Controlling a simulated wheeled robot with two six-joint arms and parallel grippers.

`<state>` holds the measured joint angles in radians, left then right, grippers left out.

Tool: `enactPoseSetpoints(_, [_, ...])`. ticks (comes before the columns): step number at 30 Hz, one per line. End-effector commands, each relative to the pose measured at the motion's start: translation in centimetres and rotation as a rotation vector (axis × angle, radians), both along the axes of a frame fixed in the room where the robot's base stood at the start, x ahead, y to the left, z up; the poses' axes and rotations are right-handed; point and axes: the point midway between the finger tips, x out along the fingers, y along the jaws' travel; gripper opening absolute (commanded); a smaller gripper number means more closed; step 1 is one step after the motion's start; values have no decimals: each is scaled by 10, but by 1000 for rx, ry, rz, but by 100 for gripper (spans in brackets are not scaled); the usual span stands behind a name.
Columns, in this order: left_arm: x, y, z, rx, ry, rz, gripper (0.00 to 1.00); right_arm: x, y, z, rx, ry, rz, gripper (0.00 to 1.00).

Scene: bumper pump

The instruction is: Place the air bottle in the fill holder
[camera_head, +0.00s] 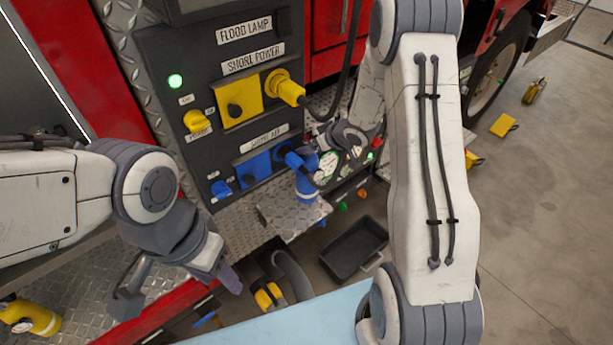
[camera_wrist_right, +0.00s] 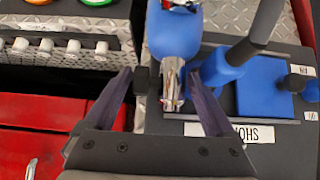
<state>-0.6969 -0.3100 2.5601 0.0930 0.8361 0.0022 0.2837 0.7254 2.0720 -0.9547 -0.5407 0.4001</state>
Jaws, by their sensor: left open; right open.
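A blue air bottle (camera_head: 306,187) stands close to the panel's blue fitting, at the step's right end. In the right wrist view the blue bottle (camera_wrist_right: 175,38) shows a metal neck between the fingers of my right gripper (camera_wrist_right: 163,95). Those fingers are spread, with gaps on both sides of the neck. In the head view my right gripper is mostly hidden beside the bottle. My left gripper (camera_head: 178,291) is open and empty above the front step. I cannot make out the fill holder for sure; the bottle's base is partly hidden.
The black panel (camera_head: 215,150) has a yellow plug (camera_head: 285,87) and a blue plug (camera_head: 298,159) with hoses. A black tray (camera_head: 355,248) lies below. A yellow bottle (camera_head: 33,319) is at lower left. Coloured knobs sit beside the bottle.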

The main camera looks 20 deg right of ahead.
Motion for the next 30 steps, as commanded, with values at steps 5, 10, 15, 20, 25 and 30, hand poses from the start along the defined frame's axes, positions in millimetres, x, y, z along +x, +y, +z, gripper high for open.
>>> enactPoseSetpoints(5, [0, 0, 1, 0, 0, 0, 50, 6, 2, -6, 0, 1, 0, 89])
enactPoseSetpoints(10, [0, 0, 1, 0, 0, 0, 50, 5, 2, -6, 0, 0, 0, 86])
enactPoseSetpoints(15, [0, 0, 1, 0, 0, 0, 50, 5, 2, -6, 0, 1, 0, 21])
enactPoseSetpoints(20, [0, 0, 2, 0, 0, 0, 50, 7, 2, -2, 0, -8, 0, 0])
enactPoseSetpoints(25, [0, 0, 2, 0, 0, 0, 50, 7, 2, -2, 0, -8, 0, 0])
enactPoseSetpoints(30, [0, 0, 2, 0, 0, 0, 50, 8, 2, 4, 0, -11, 1, 0])
